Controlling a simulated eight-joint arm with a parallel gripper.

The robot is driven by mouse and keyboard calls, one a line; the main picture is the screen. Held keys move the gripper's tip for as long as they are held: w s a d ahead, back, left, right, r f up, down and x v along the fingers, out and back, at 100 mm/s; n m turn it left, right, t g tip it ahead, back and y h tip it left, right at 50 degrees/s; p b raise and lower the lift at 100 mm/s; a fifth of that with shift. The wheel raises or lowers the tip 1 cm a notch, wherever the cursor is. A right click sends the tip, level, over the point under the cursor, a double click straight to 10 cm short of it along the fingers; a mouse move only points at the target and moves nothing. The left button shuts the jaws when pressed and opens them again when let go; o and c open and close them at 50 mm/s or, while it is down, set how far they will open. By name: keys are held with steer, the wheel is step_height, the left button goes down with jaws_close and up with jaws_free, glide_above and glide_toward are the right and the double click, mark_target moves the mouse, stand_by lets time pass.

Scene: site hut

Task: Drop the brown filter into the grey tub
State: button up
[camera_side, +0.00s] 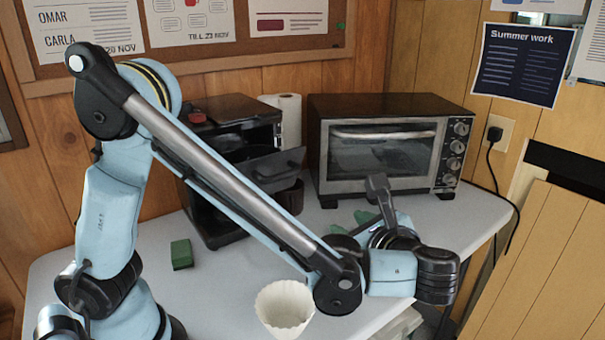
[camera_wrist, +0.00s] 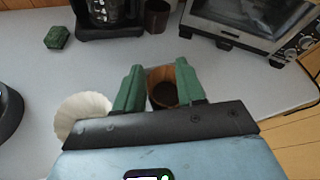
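The brown filter (camera_wrist: 158,77), with dark grounds inside, shows between my gripper's fingers in the wrist view. My gripper (camera_wrist: 158,72) has two green fingers standing apart. The right finger covers part of the filter; I see no clear grip on it. In the side view my gripper (camera_side: 350,221) is low over the table in front of the oven, and the brown filter is hidden there. A grey thing (camera_side: 400,324) shows partly below the table's front edge in the side view; it may be the grey tub, mostly out of frame.
A white fluted filter (camera_side: 285,308) stands on the table, left of my gripper in the wrist view (camera_wrist: 80,115). A green block (camera_side: 181,254) lies farther left. A coffee machine (camera_side: 225,185), a dark brown cup (camera_wrist: 157,15) and a toaster oven (camera_side: 385,150) stand behind.

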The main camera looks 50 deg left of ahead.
step_height(320, 180, up, 7)
steer(key=shift+s+d+r, duration=0.15)
steer(key=shift+d+r, duration=0.05)
steer(key=shift+d, duration=0.2)
steer(key=w+a+f, duration=0.1)
steer(key=a+f, duration=0.3)
steer(key=f, duration=0.3)
steer(key=shift+w+a+f, duration=0.2)
steer(key=shift+w+f, duration=0.05)
steer(key=shift+f, duration=0.05)
stand_by(0.4)
